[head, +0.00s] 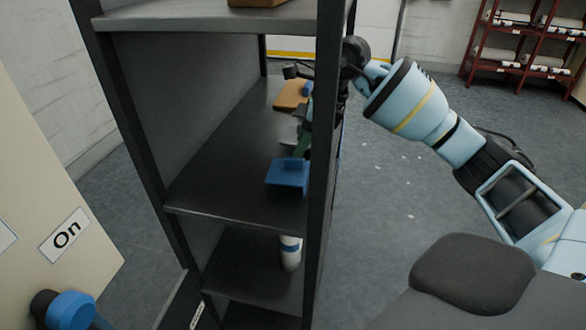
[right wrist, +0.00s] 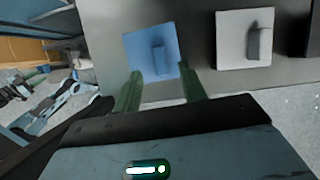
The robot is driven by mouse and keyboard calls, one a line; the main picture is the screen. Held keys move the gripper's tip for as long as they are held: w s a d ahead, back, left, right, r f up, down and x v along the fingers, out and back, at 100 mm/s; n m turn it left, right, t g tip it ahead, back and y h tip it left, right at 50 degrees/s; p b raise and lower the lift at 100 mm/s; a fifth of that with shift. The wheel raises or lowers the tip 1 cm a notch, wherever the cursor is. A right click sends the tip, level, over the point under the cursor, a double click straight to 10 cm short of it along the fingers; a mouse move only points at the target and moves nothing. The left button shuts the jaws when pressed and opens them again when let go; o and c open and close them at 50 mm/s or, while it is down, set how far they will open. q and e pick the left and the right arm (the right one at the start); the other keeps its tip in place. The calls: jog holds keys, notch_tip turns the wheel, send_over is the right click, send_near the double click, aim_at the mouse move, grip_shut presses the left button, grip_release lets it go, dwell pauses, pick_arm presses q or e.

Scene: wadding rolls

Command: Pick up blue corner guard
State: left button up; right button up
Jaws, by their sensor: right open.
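The blue corner guard (head: 287,174) lies on the middle shelf of the dark rack, near its right edge, partly behind the rack's front post. In the right wrist view, the blue corner guard (right wrist: 148,46) is a square plate with a raised block, just beyond my fingertips. My right gripper (head: 303,133) reaches in from the right, behind the post, which hides part of it. In the right wrist view, my right gripper (right wrist: 161,75) has its green fingers apart, with nothing held between them. My left gripper is not in view.
The rack's front post (head: 324,120) stands close to my right arm. A grey-white corner guard (right wrist: 235,45) lies beside the blue one. A tan piece (head: 291,94) lies farther back on the shelf. The shelf's left part is clear.

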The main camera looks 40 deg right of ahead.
jog(key=x, duration=0.4)
jog(key=shift+f, duration=0.1)
grip_shut()
jog(key=shift+r, duration=0.55)
jog(key=shift+v, duration=1.25)
jog(key=s+d+b, duration=0.5)
jog(key=s+d, duration=0.6)
jog(key=s, duration=0.1)
jog(key=shift+s+d, duration=0.2)
jog(key=shift+d, duration=0.15)
